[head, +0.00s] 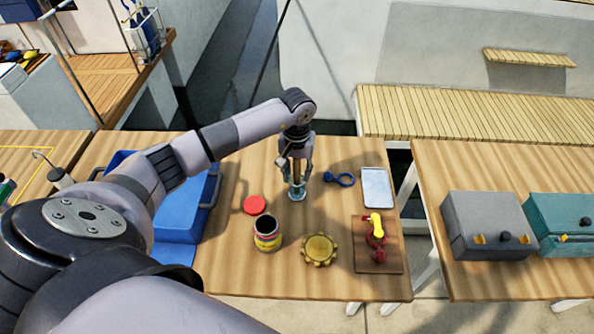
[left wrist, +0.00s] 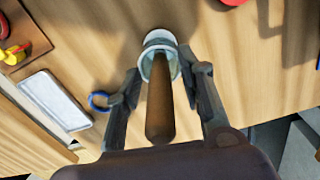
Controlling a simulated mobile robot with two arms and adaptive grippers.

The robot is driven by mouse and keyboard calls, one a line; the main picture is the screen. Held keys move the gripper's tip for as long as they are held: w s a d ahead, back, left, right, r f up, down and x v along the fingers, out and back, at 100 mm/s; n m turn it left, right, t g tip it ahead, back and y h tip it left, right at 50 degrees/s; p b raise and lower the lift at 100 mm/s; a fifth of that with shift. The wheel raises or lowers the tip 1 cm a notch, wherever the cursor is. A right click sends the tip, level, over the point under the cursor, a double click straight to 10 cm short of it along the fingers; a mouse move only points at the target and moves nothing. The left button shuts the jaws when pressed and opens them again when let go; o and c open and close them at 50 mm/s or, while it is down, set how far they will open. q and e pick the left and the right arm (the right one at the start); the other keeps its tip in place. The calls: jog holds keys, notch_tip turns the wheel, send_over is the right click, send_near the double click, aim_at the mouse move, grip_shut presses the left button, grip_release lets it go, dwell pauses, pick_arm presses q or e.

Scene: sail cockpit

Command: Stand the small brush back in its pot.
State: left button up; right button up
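The small brush (left wrist: 160,105) has a brown wooden handle that points up towards the wrist camera. Its lower end is inside a small pale, glassy pot (left wrist: 159,38), and the bristles are hidden. In the head view the pot (head: 297,193) stands on the wooden table, with the brush handle (head: 296,170) upright above it. My left gripper (head: 299,178) points down over them. In the left wrist view its fingers (left wrist: 161,78) are spread on both sides of the handle, with gaps visible; whether the tips touch the pot is unclear. My right gripper is not in view.
A red lid (head: 255,205), an open tin (head: 267,236) and a yellow scalloped disc (head: 320,249) lie nearby. A blue ring-shaped item (head: 342,180), white tray (head: 377,187) and board (head: 376,262) are on the right. A blue case (head: 185,215) is left.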

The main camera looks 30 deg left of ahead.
pick_arm(q)
jog(key=shift+w+r+b, duration=0.1)
jog(key=shift+r+b, duration=0.25)
jog(key=shift+r, duration=0.1)
notch_tip(320, 180, up, 10)
jog(key=b, duration=0.3)
jog(key=shift+r, duration=0.65)
jog(key=shift+s+f, duration=0.1)
jog(key=shift+s, duration=0.1)
